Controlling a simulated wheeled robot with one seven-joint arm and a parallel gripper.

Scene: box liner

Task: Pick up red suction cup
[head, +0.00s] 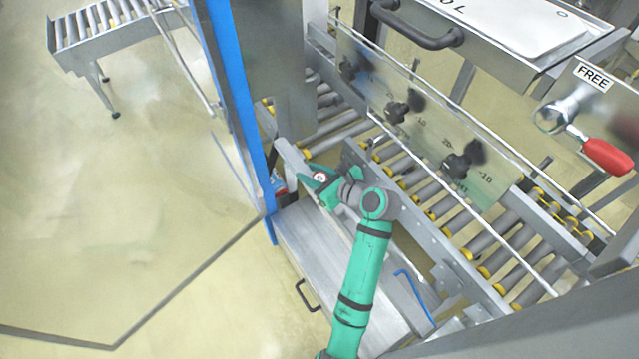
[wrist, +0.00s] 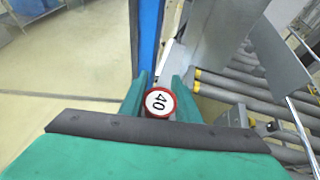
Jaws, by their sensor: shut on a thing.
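The red suction cup (wrist: 160,102) sits between the two green fingers of my gripper (wrist: 159,98) in the wrist view. It has a red rim and a white round face marked 40. My gripper (head: 318,182) is shut on it, and the fingers touch its sides. In the head view the suction cup (head: 319,177) shows as a small white disc between the fingertips. My gripper is over the near side of the roller conveyor, close to the blue post. The underside of the suction cup is hidden.
The blue post (head: 238,110) stands just left of my gripper. The roller conveyor (head: 470,240) with a clear panel and black knobs (head: 398,111) lies to the right. Open floor lies left.

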